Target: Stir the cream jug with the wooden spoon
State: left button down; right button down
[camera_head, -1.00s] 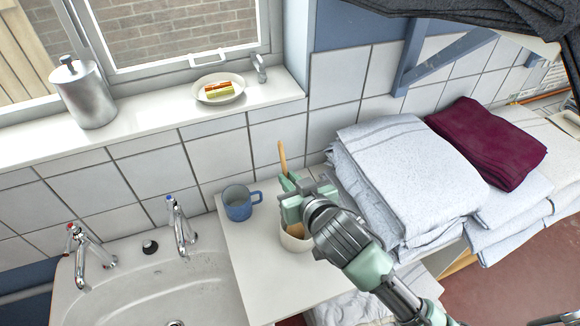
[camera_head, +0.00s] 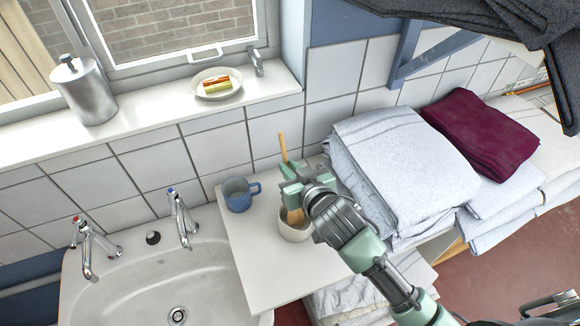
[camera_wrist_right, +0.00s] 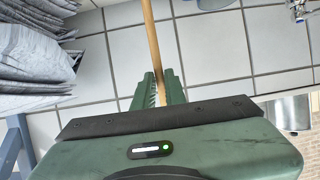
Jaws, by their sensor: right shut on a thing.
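The cream jug (camera_head: 297,232) stands on the white counter beside the sink, partly hidden behind my right gripper. The wooden spoon (camera_head: 283,147) is nearly upright, with its handle above my gripper and its lower part at the jug's opening. Its tip is hidden inside the jug. My right gripper (camera_head: 288,184) is shut on the spoon's handle just above the jug. In the right wrist view, the handle (camera_wrist_right: 152,38) passes between the green fingers (camera_wrist_right: 158,88). My left gripper is not in view.
A blue mug (camera_head: 238,197) stands close left of the jug. Folded pale towels (camera_head: 395,165) and a maroon one (camera_head: 480,137) are stacked at right. The sink (camera_head: 150,275) with two taps is at left. The counter's front part (camera_head: 265,275) is clear.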

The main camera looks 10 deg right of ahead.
jog(key=shift+w+a+r+p, duration=0.1)
jog(key=shift+w+r+p, duration=0.1)
jog(key=shift+r+p, duration=0.45)
jog(key=shift+w+r+p, duration=0.15)
jog(key=shift+r+p, duration=0.4)
jog(key=shift+r, duration=0.05)
jog(key=shift+w+r, duration=0.15)
jog(key=shift+w+a+r, duration=0.1)
jog(key=shift+w+r, duration=0.35)
jog(key=shift+r, duration=0.55)
jog(key=shift+w+a+r, duration=0.1)
jog(key=shift+w+r, duration=0.3)
jog(key=shift+r, duration=0.6)
jog(key=shift+w+a+r, duration=0.1)
jog(key=shift+w+r, duration=0.35)
jog(key=shift+r, duration=0.55)
jog(key=shift+r, duration=2.5)
